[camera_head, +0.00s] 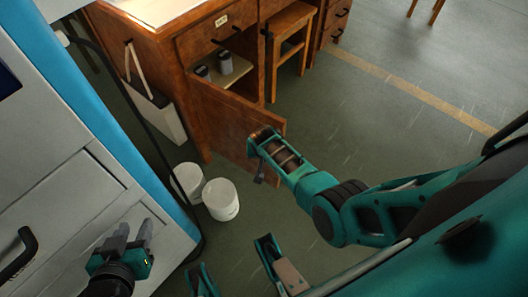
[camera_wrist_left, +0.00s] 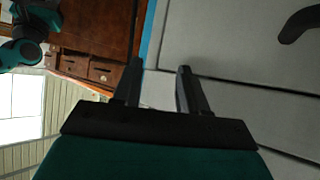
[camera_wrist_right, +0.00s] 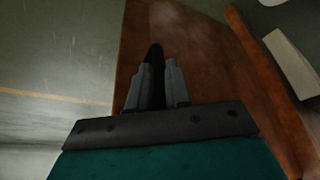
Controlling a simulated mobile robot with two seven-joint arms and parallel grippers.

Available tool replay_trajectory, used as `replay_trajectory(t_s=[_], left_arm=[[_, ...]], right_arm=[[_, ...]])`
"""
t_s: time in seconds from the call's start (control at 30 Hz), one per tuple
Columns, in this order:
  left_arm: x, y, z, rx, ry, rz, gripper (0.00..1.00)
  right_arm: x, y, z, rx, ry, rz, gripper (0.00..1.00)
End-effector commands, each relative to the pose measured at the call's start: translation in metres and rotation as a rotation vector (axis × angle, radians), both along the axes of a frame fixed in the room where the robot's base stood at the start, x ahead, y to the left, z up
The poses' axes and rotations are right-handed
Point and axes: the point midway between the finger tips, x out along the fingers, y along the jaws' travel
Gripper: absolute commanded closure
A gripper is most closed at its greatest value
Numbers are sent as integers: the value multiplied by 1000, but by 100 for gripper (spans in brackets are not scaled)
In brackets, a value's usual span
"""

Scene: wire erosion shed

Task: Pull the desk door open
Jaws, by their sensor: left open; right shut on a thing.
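The brown wooden desk (camera_head: 160,55) stands at the top of the head view. Its door (camera_head: 222,122) stands swung open, showing a shelf inside. My right gripper (camera_wrist_right: 157,80) is shut on the dark door handle (camera_wrist_right: 155,52) in the right wrist view, with the door panel (camera_wrist_right: 205,60) behind it. In the head view the right hand hides most of its fingers and the grip. My left gripper (camera_head: 133,238) is open and empty in front of the grey cabinet, well apart from the door. Its spread fingers also show in the left wrist view (camera_wrist_left: 160,72).
Two white buckets (camera_head: 221,199) stand on the floor close to the door's left. A pale bin (camera_head: 158,112) stands beside the desk. Jars (camera_head: 224,62) stand on the inner shelf. A grey-and-blue cabinet (camera_head: 60,215) fills the left. Floor right of the door is clear.

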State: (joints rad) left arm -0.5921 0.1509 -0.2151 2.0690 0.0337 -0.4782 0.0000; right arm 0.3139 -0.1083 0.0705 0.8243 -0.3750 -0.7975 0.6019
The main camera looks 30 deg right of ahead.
Motion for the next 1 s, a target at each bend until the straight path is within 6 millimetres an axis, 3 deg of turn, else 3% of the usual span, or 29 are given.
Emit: replay_trajectory(t_s=[0.03, 0.33, 0.37, 0.57, 0.83, 1.0], left_arm=[[0, 0, 0, 0, -1, 0, 57], [0, 0, 0, 0, -1, 0, 57], [0, 0, 0, 0, -1, 0, 57], [0, 0, 1, -1, -2, 0, 57], [0, 0, 2, -1, -2, 0, 57], [0, 0, 17, -1, -2, 0, 57]], right_arm=[[7, 4, 5, 5, -19, 4, 100], [7, 3, 5, 4, -18, 4, 100], [7, 3, 5, 4, -18, 4, 80], [5, 1, 4, 2, -14, 2, 61], [2, 0, 3, 0, -7, 0, 61], [1, -4, 17, 0, -5, 1, 61]])
